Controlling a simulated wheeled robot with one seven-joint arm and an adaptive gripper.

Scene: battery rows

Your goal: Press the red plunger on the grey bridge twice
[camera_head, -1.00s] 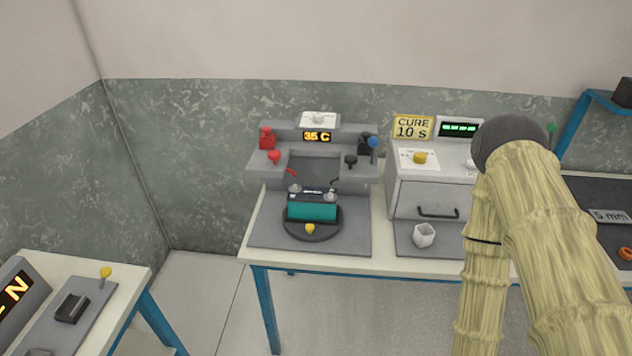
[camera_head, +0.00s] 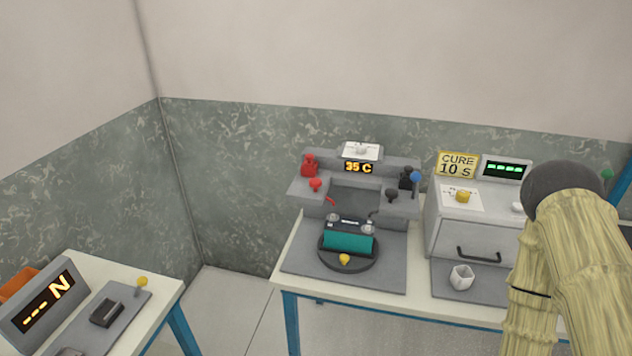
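The grey bridge (camera_head: 388,206) stands at the back of the middle table, with a display reading 35 C on top. The red plunger (camera_head: 316,185) is a red knob on the bridge's left arm, in front of a red clamp-like block (camera_head: 310,165). A black knob (camera_head: 391,195) sits on the right arm. A teal battery (camera_head: 348,241) rests on a dark round turntable (camera_head: 332,261) in front of the bridge. My arm shows at the right, well away from the plunger; my gripper is not in view.
An oven-like box (camera_head: 440,238) with a CURE 10 S sign stands right of the bridge. A white cup (camera_head: 461,277) is in front of it. A blue knob (camera_head: 415,177) rises at the bridge's right end. A side table (camera_head: 166,288) with a display is at the lower left.

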